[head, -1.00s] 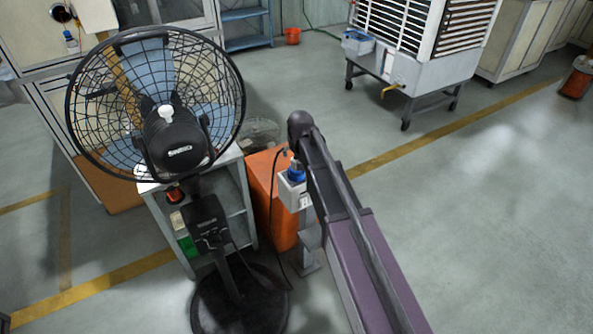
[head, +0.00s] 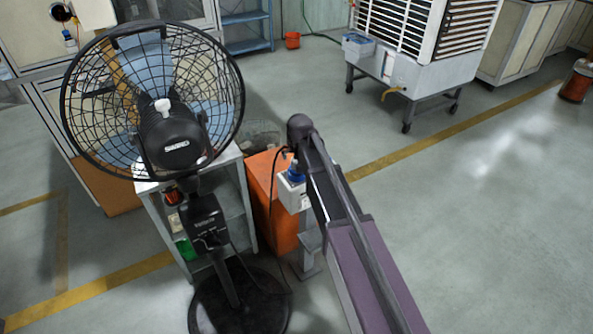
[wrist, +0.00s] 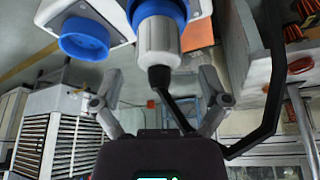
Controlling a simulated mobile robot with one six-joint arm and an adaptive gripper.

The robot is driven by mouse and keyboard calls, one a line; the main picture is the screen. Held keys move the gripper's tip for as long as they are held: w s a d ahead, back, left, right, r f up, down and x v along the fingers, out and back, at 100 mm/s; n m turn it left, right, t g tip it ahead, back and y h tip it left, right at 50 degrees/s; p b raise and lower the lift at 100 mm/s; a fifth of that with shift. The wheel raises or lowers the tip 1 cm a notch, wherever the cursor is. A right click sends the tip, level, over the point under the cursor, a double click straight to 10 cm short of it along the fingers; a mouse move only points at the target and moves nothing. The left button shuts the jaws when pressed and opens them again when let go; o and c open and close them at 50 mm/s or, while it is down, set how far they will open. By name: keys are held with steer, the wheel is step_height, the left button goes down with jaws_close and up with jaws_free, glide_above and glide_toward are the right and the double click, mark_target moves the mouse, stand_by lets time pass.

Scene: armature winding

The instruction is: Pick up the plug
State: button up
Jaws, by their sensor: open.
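The plug (wrist: 158,45) is a pale grey cylinder with a blue collar and a black cable at its rear end. In the wrist view it is at the top centre, with its blue end at a white socket box (wrist: 199,8). My gripper (wrist: 160,78) is open, its two fingers spread to the left and right of the plug's cable end. I see no contact between the fingers and the plug. In the head view the white box (head: 291,197) with its blue part stands on a grey post, and my arm partly covers this area; the gripper cannot be made out there.
A black pedestal fan (head: 172,142) stands left of the box. A grey shelf (head: 234,190) and an orange cabinet (head: 262,180) are close behind. A blue-capped socket (wrist: 84,42) is left of the plug. The black cable (wrist: 262,115) loops to the right.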

steer(key=shift+b+x, duration=0.8)
steer(key=shift+x, duration=0.4)
steer(key=c, duration=1.3)
